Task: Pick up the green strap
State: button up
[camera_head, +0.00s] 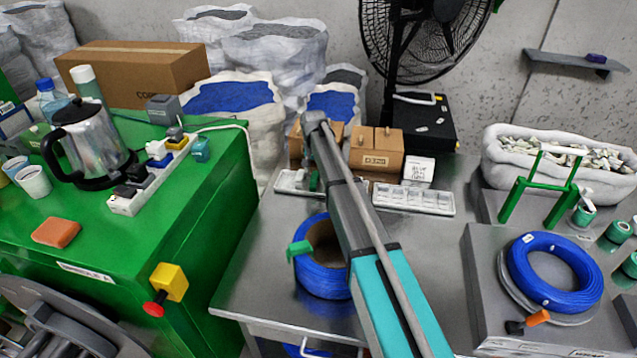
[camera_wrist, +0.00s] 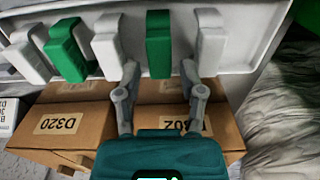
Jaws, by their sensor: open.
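In the wrist view, a green strap (camera_wrist: 158,42) lies in a white tray (camera_wrist: 246,62), between white straps. A second green strap (camera_wrist: 67,50) lies further left in the same tray. My gripper (camera_wrist: 160,70) is open, with its fingertips on either side of the nearer green strap's lower end. I cannot tell whether the fingers touch it. In the head view, my arm covers the gripper and part of the tray (camera_head: 284,183); a small green piece (camera_head: 314,181) shows beside the arm.
Cardboard boxes (camera_head: 376,148) stand just behind the trays; they also show below the tray in the wrist view (camera_wrist: 75,125). A blue cable spool (camera_head: 318,277) with a green tab stands in front. A second white tray (camera_head: 413,199) lies right of my arm.

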aim_at(315, 176)
dwell(0.3)
jog(key=shift+w+f+b, duration=0.1)
jog(key=shift+f+b, duration=2.5)
jog(key=c, duration=0.6)
